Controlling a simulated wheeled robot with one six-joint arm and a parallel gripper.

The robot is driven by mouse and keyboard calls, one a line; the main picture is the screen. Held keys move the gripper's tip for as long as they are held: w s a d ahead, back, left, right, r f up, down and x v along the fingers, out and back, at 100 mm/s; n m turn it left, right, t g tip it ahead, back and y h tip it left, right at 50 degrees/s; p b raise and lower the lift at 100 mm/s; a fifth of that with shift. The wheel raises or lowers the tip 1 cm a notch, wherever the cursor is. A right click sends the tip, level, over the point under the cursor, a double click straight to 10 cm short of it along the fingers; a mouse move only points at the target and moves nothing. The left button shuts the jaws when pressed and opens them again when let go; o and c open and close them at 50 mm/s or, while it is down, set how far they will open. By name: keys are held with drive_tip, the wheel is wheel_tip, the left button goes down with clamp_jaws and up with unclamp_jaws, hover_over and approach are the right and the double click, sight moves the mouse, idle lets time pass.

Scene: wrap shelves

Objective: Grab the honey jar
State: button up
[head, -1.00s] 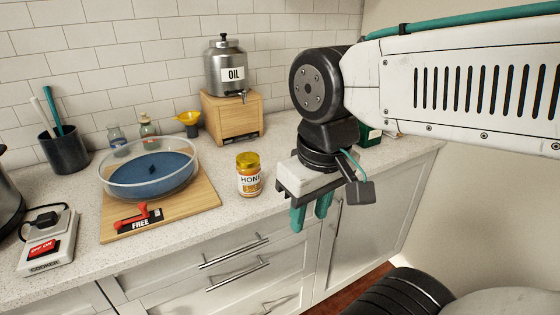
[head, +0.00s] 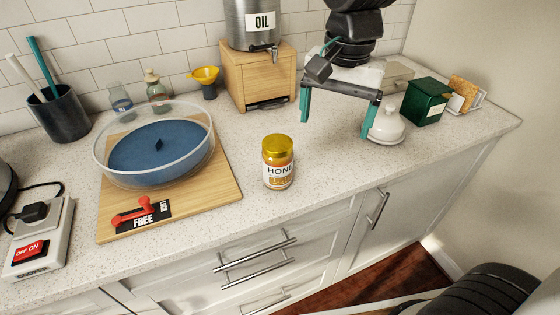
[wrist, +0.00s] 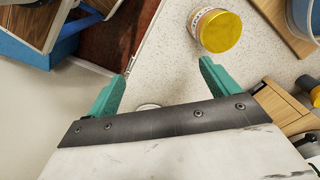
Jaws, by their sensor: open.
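The honey jar (head: 278,163) stands upright on the speckled counter. It has a gold lid and a white "HONEY" label. Its yellow lid also shows in the wrist view (wrist: 218,31), beyond the fingertips and off to the right. My gripper (head: 337,122) is open and empty above the counter, to the right of the jar and apart from it. Its two green fingers are spread wide; in the wrist view (wrist: 160,82) bare counter lies between them.
A wooden board (head: 222,185) with a blue-bottomed glass dish (head: 104,160) is left of the jar. A wooden box (head: 262,75) bearing the oil dispenser stands behind. A white lidded pot (head: 388,126) and green box (head: 425,102) stand by my gripper. Counter between jar and gripper is clear.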

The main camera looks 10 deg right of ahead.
sight(277, 142)
drive_tip(key=w+a+f+m, duration=0.1)
drive_tip(key=a, duration=0.2)
drive_tip(key=w+a+f+m, duration=0.1)
drive_tip(key=w+a, duration=0.1)
drive_tip(key=a, duration=0.1)
drive_tip(key=w+a+m, duration=0.1)
drive_tip(key=w+a, duration=0.1)
drive_tip(key=a, duration=0.1)
drive_tip(key=shift+a+f, duration=0.2)
drive_tip(key=shift+f, duration=0.2)
drive_tip(key=shift+w+a+f, duration=0.1)
drive_tip(key=shift+a+f, duration=0.1)
drive_tip(key=shift+f, duration=0.1)
drive_tip(key=f, duration=0.7)
drive_tip(key=shift+d+f, duration=0.1)
drive_tip(key=shift+d, duration=0.1)
drive_tip(key=shift+c, duration=0.4)
drive_tip(key=c, duration=1.4)
drive_tip(key=shift+r, duration=0.2)
